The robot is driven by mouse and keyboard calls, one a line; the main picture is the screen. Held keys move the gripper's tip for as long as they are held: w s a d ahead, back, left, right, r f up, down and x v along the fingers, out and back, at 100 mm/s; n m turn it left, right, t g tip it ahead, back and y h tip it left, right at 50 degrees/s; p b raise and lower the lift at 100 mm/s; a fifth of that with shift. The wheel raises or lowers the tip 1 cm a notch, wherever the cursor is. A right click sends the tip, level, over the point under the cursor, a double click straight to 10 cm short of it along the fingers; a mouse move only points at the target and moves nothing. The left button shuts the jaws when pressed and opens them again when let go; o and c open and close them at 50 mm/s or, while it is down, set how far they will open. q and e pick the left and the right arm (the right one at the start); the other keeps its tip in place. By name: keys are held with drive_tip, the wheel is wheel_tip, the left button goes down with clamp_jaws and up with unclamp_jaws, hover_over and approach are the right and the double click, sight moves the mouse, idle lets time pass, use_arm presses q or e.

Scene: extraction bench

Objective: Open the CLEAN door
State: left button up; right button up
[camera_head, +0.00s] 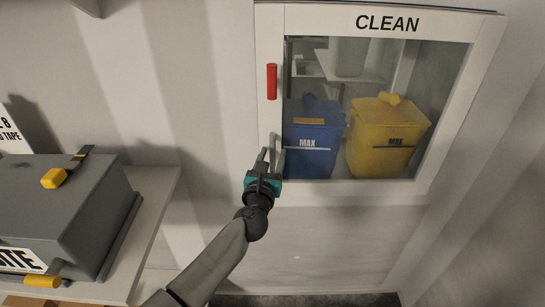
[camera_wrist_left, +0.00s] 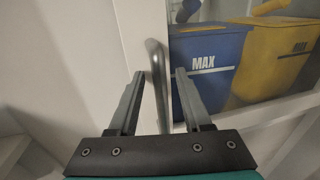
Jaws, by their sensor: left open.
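The CLEAN door (camera_head: 398,187) is a white frame around a clear pane, with the word CLEAN on its top rail. It looks shut. A metal bar handle (camera_wrist_left: 157,70) stands upright on its left stile in the left wrist view. My left gripper (camera_head: 268,156) is at the door's lower left, in front of that stile. In the wrist view its two fingers (camera_wrist_left: 159,76) are apart, one on each side of the handle. I cannot tell if they touch it. In the head view the gripper mostly hides the handle. My right gripper is not in view.
Behind the pane stand a blue bin (camera_head: 311,160) and a yellow bin (camera_head: 385,160), both marked MAX. A red tab (camera_head: 271,81) is on the door's left stile. A grey case (camera_head: 75,205) with yellow latches sits on a shelf (camera_head: 152,205) at the left.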

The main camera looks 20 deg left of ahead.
use_arm(q)
drive_tip(key=shift+w, duration=0.25)
drive_tip(key=shift+c, duration=0.4)
clamp_jaws()
idle(0.9)
